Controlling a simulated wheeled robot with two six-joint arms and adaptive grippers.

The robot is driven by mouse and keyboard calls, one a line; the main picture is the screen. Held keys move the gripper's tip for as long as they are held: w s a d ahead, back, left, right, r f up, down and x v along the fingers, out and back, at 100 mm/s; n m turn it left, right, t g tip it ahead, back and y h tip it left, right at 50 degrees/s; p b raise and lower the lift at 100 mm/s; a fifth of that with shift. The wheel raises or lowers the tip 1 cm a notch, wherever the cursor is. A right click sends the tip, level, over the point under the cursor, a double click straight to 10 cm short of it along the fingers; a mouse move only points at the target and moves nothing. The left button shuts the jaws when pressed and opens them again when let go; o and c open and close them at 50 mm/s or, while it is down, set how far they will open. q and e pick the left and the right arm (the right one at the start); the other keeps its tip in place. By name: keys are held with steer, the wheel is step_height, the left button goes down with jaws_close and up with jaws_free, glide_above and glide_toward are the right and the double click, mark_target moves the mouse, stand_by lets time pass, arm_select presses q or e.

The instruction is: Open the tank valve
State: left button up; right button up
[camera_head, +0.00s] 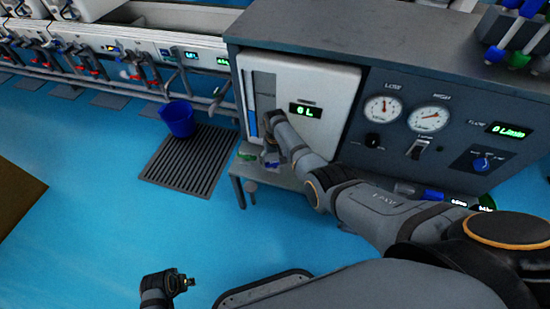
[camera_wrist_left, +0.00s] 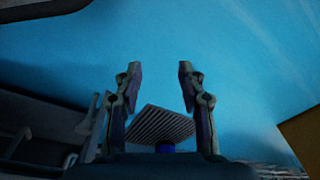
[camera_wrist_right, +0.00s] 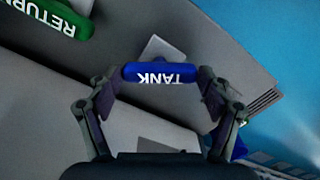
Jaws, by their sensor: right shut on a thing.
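The blue valve handle marked TANK (camera_wrist_right: 160,73) lies across the middle of the right wrist view, its lettering upside down. My right gripper (camera_wrist_right: 161,84) has a fingertip at each end of the handle and is shut on it. In the head view my right arm reaches down in front of the white tank panel (camera_head: 325,85), and its gripper largely hides the handle. A green handle marked RETURN (camera_wrist_right: 50,17) is at the top left of the right wrist view, apart from my fingers. My left gripper (camera_wrist_left: 158,85) is open and empty over the blue floor.
The grey gauge cabinet (camera_head: 400,52) stands to the right of the tank panel, which reads 0 L. A blue bucket (camera_head: 178,118) and a floor grate (camera_head: 188,160) are to the left. The floor in front is clear.

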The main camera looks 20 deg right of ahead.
mark_target(275, 162)
arm_select(q)
steer(key=shift+s+a+f, duration=0.15)
steer(key=shift+f, duration=0.35)
steer(key=shift+s+a+f, duration=0.1)
steer(key=shift+s+f, duration=0.05)
steer(key=shift+f, duration=0.3)
arm_select(e)
steer(key=shift+n, duration=0.9)
steer(key=o, duration=1.1)
arm_select(q)
steer(key=shift+s, duration=0.1)
arm_select(e)
step_height(275, 162, up, 12)
